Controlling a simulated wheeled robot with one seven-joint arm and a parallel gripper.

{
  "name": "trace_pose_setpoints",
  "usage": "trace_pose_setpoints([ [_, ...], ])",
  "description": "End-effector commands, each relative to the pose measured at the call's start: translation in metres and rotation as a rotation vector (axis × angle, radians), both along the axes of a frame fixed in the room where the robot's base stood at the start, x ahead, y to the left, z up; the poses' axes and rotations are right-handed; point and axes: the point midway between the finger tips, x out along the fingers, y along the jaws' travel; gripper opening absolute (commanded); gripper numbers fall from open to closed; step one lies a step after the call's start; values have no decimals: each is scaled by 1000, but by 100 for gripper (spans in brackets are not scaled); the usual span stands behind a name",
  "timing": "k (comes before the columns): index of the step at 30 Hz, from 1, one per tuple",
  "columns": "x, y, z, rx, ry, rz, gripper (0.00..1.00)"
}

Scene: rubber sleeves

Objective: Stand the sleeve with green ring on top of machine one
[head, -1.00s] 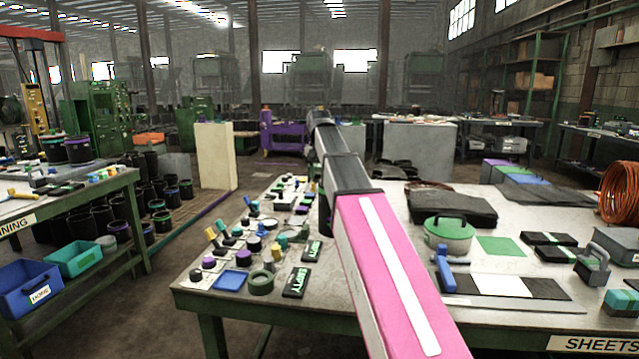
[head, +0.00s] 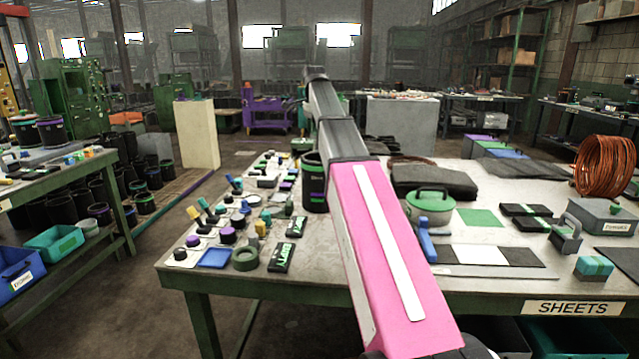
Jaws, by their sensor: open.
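Several black sleeves stand on the floor, one with green bands (head: 146,201). A green machine (head: 82,95) and a purple machine (head: 264,110) stand behind; I cannot read which is machine one. My gripper is hidden behind my arm.
The near table (head: 190,283) carries small caps and tools on the left. A green lidded pot (head: 430,208), a dark case (head: 435,182) and a copper coil (head: 604,167) stand right of my arm. A cream block (head: 197,135) stands on the floor. The aisle at left is partly clear.

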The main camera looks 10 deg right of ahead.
Motion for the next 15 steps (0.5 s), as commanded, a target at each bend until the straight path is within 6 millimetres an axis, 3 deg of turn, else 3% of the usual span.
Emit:
trace_pose_setpoints([
  [7,3,-4,-5,0,1,-99,40],
  [15,2,-4,-42,0,2,-96,40],
])
